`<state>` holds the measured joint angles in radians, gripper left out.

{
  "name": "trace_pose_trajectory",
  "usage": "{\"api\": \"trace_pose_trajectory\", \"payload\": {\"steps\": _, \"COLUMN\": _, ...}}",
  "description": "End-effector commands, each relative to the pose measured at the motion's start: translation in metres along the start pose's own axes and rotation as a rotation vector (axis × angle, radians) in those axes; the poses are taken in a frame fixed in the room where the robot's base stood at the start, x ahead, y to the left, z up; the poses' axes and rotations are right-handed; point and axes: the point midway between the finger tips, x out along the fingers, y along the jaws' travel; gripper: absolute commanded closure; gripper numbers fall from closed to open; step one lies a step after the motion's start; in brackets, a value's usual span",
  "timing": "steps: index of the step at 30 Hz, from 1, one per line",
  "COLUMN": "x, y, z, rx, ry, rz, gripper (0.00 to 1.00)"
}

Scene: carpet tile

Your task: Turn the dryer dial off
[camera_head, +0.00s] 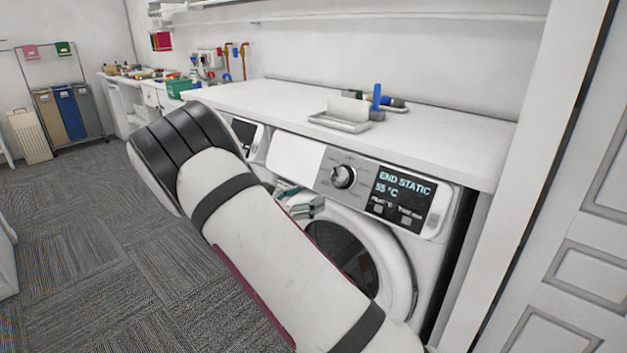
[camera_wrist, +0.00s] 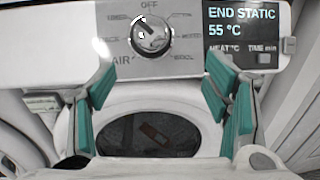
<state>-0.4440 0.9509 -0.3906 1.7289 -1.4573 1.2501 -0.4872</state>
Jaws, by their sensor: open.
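The dryer (camera_head: 372,230) stands under the white counter, with a round glass door. Its silver dial (camera_head: 343,176) sits on the grey panel left of the dark display (camera_head: 401,194), which reads END STATIC 55 °C. In the wrist view the dial (camera_wrist: 150,35) is at the top middle, below the word OFF, and its dark pointer mark leans to the upper left, off OFF. My gripper (camera_wrist: 165,84) is open and empty, its teal fingers wide apart below the dial and in front of the door. In the head view my gripper (camera_head: 304,202) is partly hidden behind my arm.
The white countertop (camera_head: 450,135) overhangs the dryer panel. A white door frame stands close on the right.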

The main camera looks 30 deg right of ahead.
Motion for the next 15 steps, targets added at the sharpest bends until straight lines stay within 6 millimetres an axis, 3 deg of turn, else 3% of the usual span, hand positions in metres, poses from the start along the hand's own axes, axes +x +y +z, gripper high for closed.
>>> {"api": "trace_pose_trajectory", "payload": {"steps": 8, "x": 0.016, "y": 0.006, "z": -0.004, "rx": -0.024, "ry": -0.023, "rz": 0.017, "gripper": 0.30}}
{"api": "trace_pose_trajectory", "payload": {"steps": 15, "x": 0.060, "y": 0.007, "z": -0.004, "rx": -0.023, "ry": -0.020, "rz": 0.016, "gripper": 0.30}}
